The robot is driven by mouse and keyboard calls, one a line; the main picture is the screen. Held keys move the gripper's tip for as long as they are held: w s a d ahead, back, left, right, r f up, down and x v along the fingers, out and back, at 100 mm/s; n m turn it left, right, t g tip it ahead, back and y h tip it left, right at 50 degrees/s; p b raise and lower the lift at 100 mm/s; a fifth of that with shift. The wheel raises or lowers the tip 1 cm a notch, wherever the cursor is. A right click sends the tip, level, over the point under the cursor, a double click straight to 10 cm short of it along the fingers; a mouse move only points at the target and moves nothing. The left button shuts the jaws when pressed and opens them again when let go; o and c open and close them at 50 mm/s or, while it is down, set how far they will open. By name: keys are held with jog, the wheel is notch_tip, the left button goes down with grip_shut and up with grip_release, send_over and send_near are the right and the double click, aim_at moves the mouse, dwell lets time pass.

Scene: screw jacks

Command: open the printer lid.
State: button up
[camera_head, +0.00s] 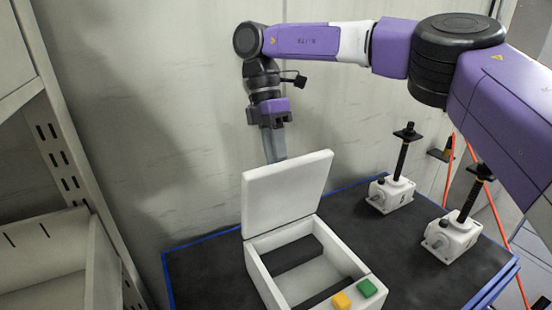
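The printer (262,272) is a white box on the dark table, with one yellow and one green button on its front right edge. Its white lid (286,192) stands up, tilted steeply from the back edge, and the dark inside of the box shows. My gripper (274,150) points down just behind the lid's top edge. Its fingertips are partly hidden by the lid, so I cannot tell whether they touch it or how far apart they are.
Two white screw jacks, one farther back (391,194) and one nearer (452,236), stand upright to the right of the printer. The table (205,275) has a blue edge. A pale shelf rack (62,150) stands at the left and a grey wall behind.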

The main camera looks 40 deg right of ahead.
jog(key=b+v, duration=0.1)
jog(key=v, duration=0.6)
jog(key=shift+w+r, duration=0.15)
jog(key=shift+r, duration=0.25)
dwell(0.5)
